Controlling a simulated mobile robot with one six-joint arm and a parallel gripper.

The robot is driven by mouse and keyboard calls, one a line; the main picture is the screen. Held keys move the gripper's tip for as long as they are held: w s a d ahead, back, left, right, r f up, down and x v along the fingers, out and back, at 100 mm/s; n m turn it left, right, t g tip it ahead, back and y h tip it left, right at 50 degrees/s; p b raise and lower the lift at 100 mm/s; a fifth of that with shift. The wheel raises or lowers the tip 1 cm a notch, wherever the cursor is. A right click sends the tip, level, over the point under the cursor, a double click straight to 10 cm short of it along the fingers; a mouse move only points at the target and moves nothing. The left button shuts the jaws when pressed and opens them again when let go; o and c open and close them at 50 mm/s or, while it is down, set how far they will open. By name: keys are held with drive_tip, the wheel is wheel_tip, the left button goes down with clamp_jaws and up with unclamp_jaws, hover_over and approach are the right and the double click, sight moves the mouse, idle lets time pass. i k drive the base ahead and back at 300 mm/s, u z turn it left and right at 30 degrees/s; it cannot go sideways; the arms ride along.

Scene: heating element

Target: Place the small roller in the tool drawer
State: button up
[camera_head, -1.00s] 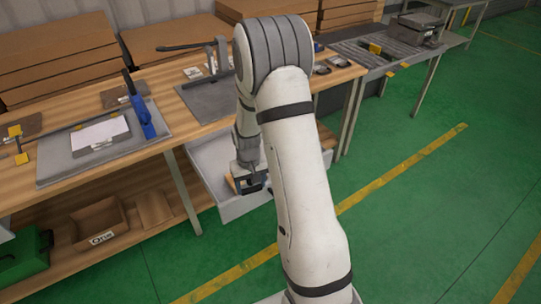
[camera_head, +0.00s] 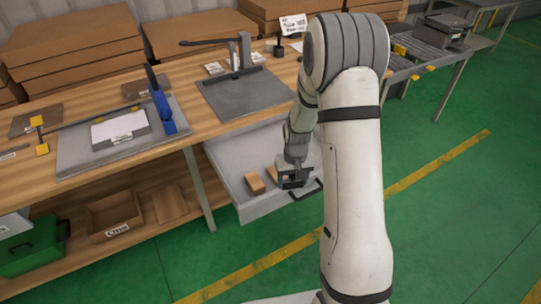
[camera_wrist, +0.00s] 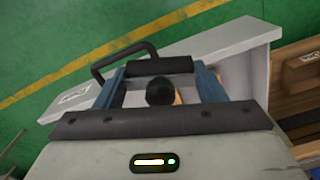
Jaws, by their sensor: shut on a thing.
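My gripper (camera_head: 293,180) hangs low over the front right part of the open tool drawer (camera_head: 230,165), a light grey tray under the workbench. In the wrist view its two blue fingers (camera_wrist: 158,72) are shut on the small roller (camera_wrist: 158,65), a dark cylinder lying across between them. A round black knob (camera_wrist: 160,92) shows just below the roller; I cannot tell if it is part of it. The drawer's grey wall (camera_wrist: 235,42) shows behind the fingers. I cannot tell whether the roller touches the drawer floor.
A wooden block (camera_head: 254,184) lies in the drawer left of my gripper, with another wooden piece beside it. The drawer's black handle (camera_head: 308,191) is at its front. A box labelled One (camera_head: 115,212) stands on the lower shelf. Green floor is free in front.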

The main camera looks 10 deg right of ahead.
sight(273, 157)
drive_tip(key=z, duration=0.2)
drive_tip(key=i, duration=0.95)
drive_tip(key=u, duration=0.25)
